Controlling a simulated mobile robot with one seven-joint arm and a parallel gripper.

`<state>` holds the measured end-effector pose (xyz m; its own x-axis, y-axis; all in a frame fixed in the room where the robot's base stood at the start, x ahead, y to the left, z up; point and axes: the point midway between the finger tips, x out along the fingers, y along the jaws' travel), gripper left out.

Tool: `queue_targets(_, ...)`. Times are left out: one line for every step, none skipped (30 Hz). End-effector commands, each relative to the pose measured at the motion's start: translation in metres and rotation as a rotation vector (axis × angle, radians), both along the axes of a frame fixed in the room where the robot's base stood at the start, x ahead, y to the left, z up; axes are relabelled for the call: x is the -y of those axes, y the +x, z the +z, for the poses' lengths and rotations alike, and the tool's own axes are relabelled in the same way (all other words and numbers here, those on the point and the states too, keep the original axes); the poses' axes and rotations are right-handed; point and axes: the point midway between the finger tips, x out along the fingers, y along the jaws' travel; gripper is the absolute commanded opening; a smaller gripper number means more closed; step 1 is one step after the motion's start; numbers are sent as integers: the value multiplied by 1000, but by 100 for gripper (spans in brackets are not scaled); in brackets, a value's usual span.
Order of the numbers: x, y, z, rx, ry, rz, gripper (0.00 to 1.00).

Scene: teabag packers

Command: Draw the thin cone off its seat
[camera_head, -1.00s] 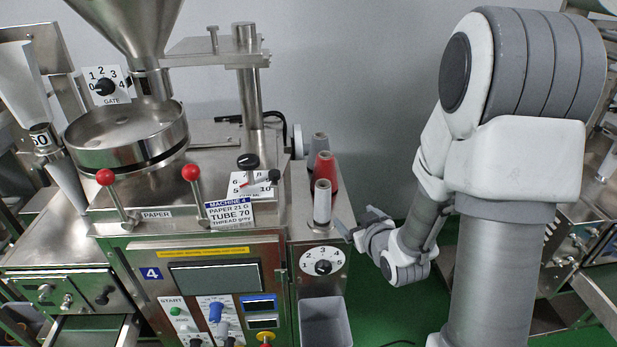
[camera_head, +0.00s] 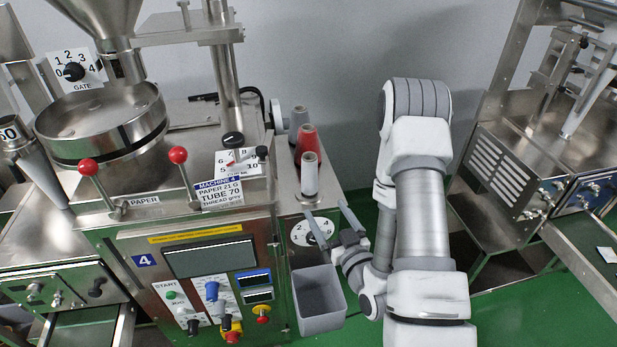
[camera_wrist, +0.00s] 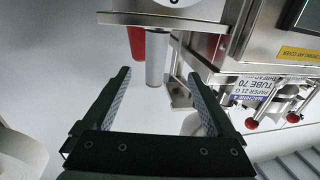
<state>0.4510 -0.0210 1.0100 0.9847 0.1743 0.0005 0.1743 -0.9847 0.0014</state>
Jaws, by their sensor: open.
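Three thread cones stand in a row on the right side shelf of machine 4: a grey cone (camera_head: 298,121) at the back, a red cone (camera_head: 306,142) in the middle, and a slim pale grey cone (camera_head: 310,174) in front. I cannot tell for sure which is the thin cone; the front one looks slimmest. My gripper (camera_head: 326,210) is open and empty, just right of and below the front cone. In the wrist view, the pale grey cone (camera_wrist: 157,62) appears between and beyond the fingertips (camera_wrist: 155,80), with the red cone (camera_wrist: 136,42) beside it.
A numbered dial (camera_head: 313,232) is on the panel below the cones. A grey bin (camera_head: 320,300) hangs under it. Red-knobbed levers (camera_head: 178,155) and a label card (camera_head: 219,193) are left of the cones. Green floor is open to the right, before another machine (camera_head: 520,180).

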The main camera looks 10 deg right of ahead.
Motion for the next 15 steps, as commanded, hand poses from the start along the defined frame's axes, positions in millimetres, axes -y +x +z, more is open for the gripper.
queue_targets(-1, 5, -4, 5, -1, 0, 91)
queue_targets(-1, 7, -4, 5, 0, 1, 91)
queue_targets(-2, 10, -4, 6, 0, 1, 91)
queue_targets(-3, 12, -4, 5, 0, 1, 91)
queue_targets(-3, 14, -4, 6, 0, 0, 91)
queue_targets(-3, 18, -4, 5, -1, 1, 91)
queue_targets(-4, 21, -4, 6, 0, 1, 91)
queue_targets(-4, 23, -5, 5, -1, 2, 91)
queue_targets(-5, 26, -4, 5, -2, 2, 91)
queue_targets(-5, 29, -5, 5, -2, 2, 91)
queue_targets(-6, 31, -4, 5, -1, 1, 91)
queue_targets(-6, 34, -4, 5, 0, 1, 91)
queue_targets(-7, 36, -4, 5, 0, 1, 91)
queue_targets(-8, 38, -4, 4, 0, 1, 91)
queue_targets(-7, 40, -4, 5, 0, 1, 91)
